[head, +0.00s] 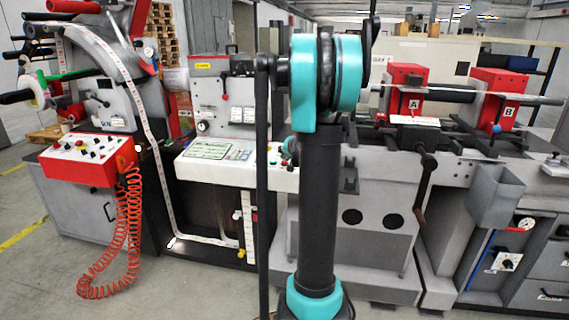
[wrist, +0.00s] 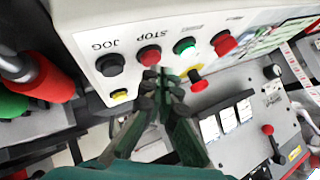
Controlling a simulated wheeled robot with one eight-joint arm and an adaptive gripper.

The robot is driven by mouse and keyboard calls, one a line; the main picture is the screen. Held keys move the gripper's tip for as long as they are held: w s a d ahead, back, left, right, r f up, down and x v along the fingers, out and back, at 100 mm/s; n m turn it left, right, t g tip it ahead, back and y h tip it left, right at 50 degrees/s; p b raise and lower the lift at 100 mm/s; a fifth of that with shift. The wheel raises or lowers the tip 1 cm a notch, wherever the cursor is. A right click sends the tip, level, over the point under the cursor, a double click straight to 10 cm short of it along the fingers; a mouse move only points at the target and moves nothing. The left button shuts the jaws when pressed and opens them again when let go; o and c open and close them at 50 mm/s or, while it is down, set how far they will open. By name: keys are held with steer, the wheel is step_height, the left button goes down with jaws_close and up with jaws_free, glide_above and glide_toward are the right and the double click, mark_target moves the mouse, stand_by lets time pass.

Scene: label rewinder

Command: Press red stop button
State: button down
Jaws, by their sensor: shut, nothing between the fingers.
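The red stop button (wrist: 149,55) is a round red cap on a white panel (wrist: 85,20) in the wrist view, with the printed word STOP above it. My gripper (wrist: 162,85) is shut and empty. Its dark fingertips appear just below the stop button in the picture; I cannot tell whether they touch it. A black JOG button (wrist: 110,65) is left of the stop button, and a green button (wrist: 184,46) is right of it. In the head view my arm stands before the white control panel (head: 190,174), and my gripper is hidden.
Another red button (wrist: 224,43) sits farther right, a small yellow one (wrist: 121,94) below JOG, and a red knob (wrist: 197,80) near my fingertips. In the head view a red control box (head: 85,172) with an orange coiled cable (head: 128,230) stands left. Floor is free at front left.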

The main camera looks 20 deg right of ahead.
steer(key=shift+f, duration=0.5)
stand_by(0.4)
steer(key=shift+r, duration=0.9)
steer(key=shift+r, duration=0.1)
steer(key=shift+s+a+r, duration=0.15)
steer(key=shift+s+r, duration=0.05)
steer(key=shift+r, duration=1)
steer(key=shift+s+a+r, duration=0.1)
steer(key=shift+s+r, duration=0.05)
steer(key=shift+r, duration=1.05)
steer(key=s+a+f+n+g+y, duration=0.1)
steer(key=s+a+f, duration=0.2)
steer(key=s+a, duration=0.2)
steer(key=s+a+f+n+g, duration=0.1)
steer(key=s+a+f+n, duration=0.15)
steer(key=s+a, duration=0.3)
steer(key=s+a+f+n+g, duration=0.1)
steer(key=s+a+f, duration=0.2)
steer(key=s, duration=0.5)
steer(key=s+a+f+n+g, duration=0.2)
steer(key=s+a+f, duration=0.2)
steer(key=s, duration=0.5)
steer(key=s+a+f+n+g, duration=0.1)
steer(key=s+a+f, duration=0.2)
steer(key=s+f, duration=0.4)
steer(key=shift+s+a+n+h, duration=0.15)
steer(key=shift+s+n+h, duration=0.2)
steer(key=shift+s, duration=0.9)
